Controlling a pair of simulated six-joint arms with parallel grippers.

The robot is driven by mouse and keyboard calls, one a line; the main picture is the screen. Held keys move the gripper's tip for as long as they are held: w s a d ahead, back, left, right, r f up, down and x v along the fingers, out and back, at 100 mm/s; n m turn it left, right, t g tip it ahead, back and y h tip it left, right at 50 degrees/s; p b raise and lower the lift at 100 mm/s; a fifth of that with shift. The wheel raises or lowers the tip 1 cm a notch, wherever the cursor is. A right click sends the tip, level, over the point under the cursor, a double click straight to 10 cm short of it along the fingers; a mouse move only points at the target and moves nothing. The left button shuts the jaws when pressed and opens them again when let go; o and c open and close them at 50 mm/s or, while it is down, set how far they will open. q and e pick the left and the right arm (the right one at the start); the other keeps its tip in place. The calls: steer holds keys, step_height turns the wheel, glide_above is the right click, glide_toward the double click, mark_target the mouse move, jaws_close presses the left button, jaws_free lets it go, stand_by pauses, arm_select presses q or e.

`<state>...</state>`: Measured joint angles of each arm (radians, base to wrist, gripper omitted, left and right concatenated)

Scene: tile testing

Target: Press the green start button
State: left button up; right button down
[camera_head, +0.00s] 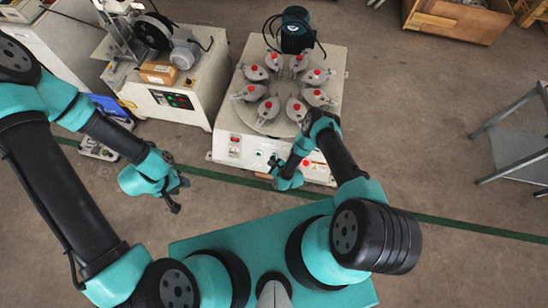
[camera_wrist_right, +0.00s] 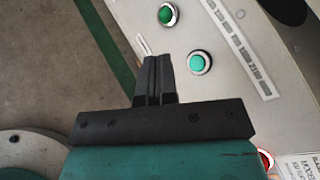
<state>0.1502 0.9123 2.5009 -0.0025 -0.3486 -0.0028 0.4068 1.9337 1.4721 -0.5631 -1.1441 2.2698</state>
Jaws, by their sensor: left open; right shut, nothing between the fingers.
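The front panel (camera_head: 243,150) of a white machine carries the buttons. In the right wrist view, a bright green button (camera_wrist_right: 200,62) with a pale ring lies just right of my fingertips. A darker green button (camera_wrist_right: 167,14) lies farther up. Which one is the start button I cannot read. My right gripper (camera_wrist_right: 157,62) is shut and empty, with its fingertips beside the bright green button and apart from it in the picture. In the head view, my right gripper (camera_head: 273,161) is at the panel. My left gripper (camera_head: 180,194) is open and empty, left of the machine.
The machine's round table (camera_head: 275,120) holds several grey fixtures with red knobs. A red switch (camera_head: 234,138) is at the panel's left; a red button (camera_wrist_right: 265,160) shows in the wrist view. Another machine (camera_head: 205,85) stands left. Floor to the right is clear before a grey table (camera_head: 520,150).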

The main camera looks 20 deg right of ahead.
steer(key=shift+w+d+f, duration=0.35)
steer(key=shift+w+f, duration=0.3)
steer(key=shift+w+d+f, duration=0.4)
steer(key=shift+w+f, duration=0.2)
steer(key=shift+w, duration=0.05)
steer(key=shift+w+d+f, duration=0.35)
steer(key=shift+w+f, duration=0.3)
